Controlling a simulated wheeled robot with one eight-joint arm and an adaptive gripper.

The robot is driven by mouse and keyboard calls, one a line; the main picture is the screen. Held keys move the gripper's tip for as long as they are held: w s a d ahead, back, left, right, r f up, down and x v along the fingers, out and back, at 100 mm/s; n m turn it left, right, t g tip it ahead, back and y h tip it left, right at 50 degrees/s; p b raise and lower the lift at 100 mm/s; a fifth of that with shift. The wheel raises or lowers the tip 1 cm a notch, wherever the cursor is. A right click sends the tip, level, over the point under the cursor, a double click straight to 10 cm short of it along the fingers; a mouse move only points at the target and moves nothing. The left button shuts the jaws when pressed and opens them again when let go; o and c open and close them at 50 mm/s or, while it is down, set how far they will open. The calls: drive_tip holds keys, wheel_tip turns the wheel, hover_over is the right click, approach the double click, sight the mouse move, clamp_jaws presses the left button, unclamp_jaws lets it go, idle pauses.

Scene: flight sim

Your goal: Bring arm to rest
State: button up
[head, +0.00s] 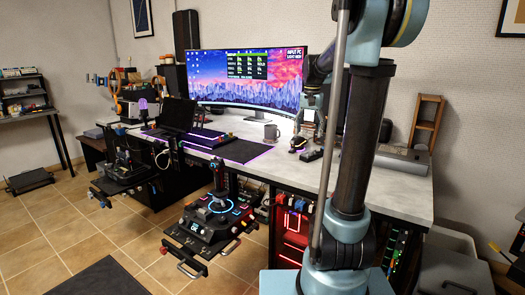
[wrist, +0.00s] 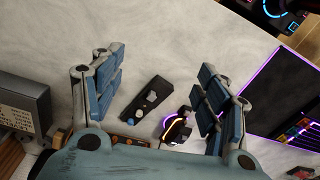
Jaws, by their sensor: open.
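My arm rises in the right half of the head view and bends over the desk (head: 400,178). My gripper (wrist: 160,85) is open and empty in the wrist view, with its two blue padded fingers spread wide above the desktop. Between the fingers, lower down, a small black device with a grey knob (wrist: 147,98) lies on the desk. A dark mouse-like thing with glowing edges (wrist: 178,128) lies close to the right finger in the picture. In the head view the gripper seems to be near the monitor's right end, partly hidden by my arm.
A wide curved monitor (head: 240,80) stands at the back of the desk. A joystick panel (head: 210,220) juts out from the desk front. A wooden rack (head: 427,122) stands at the right. The tiled floor at the left has free room.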

drive_tip(key=s+f+n, duration=0.1)
drive_tip(key=s+f, duration=0.2)
drive_tip(key=s, duration=0.6)
drive_tip(key=s+f+n, duration=0.1)
drive_tip(key=s+f, duration=0.2)
drive_tip(key=s, duration=0.5)
drive_tip(key=s+f+n+t, duration=0.1)
drive_tip(key=s+f+n, duration=0.2)
drive_tip(key=s+f, duration=1)
drive_tip(key=shift+s+t, duration=0.3)
drive_tip(key=shift+s, duration=0.9)
drive_tip(key=shift+a+f, duration=0.1)
drive_tip(key=shift+w+f, duration=0.2)
drive_tip(key=shift+w, duration=0.25)
